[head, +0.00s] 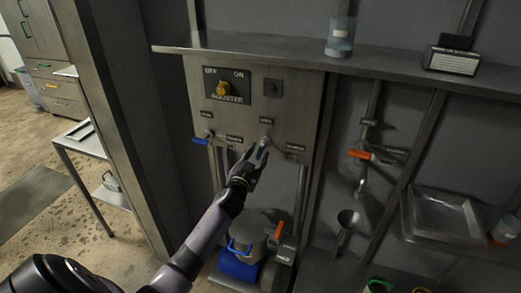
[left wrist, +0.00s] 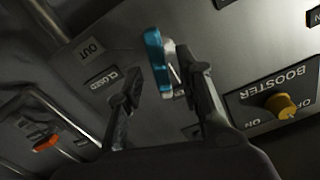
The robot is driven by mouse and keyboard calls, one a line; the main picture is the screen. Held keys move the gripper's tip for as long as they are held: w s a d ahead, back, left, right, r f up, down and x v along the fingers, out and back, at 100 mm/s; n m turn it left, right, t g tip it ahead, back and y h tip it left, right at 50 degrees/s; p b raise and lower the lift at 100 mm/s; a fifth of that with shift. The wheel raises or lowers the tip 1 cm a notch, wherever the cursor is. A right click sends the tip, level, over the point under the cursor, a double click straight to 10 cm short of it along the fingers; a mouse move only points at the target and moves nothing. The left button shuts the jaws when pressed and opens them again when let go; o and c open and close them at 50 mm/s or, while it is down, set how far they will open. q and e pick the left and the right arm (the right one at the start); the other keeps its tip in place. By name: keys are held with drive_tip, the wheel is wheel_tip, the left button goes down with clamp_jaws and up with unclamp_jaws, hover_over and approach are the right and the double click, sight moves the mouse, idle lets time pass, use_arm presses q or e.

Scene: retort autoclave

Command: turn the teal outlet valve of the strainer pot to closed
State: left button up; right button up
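The teal valve handle (left wrist: 157,62) shows in the left wrist view, mounted on the grey panel near plates reading OUT (left wrist: 90,47) and CLOSED (left wrist: 102,78). In the head view only a bit of teal (head: 262,154) shows at my fingertips. My left gripper (head: 255,158) is in front of the panel. In the left wrist view its fingers (left wrist: 160,78) are apart, with the handle between their tips, closer to the right finger. I cannot tell whether they touch. The handle does not point along the CLOSED plate. My right gripper is not in view.
A yellow booster knob (head: 223,89) and a blue lever (head: 200,141) are on the same panel. An orange-handled valve (head: 360,154) is on a pipe to the right. A shelf (head: 300,52) runs above.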

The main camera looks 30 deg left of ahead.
use_arm(q)
drive_tip(key=shift+x, duration=1.45)
drive_tip(key=shift+c, duration=0.5)
clamp_jaws()
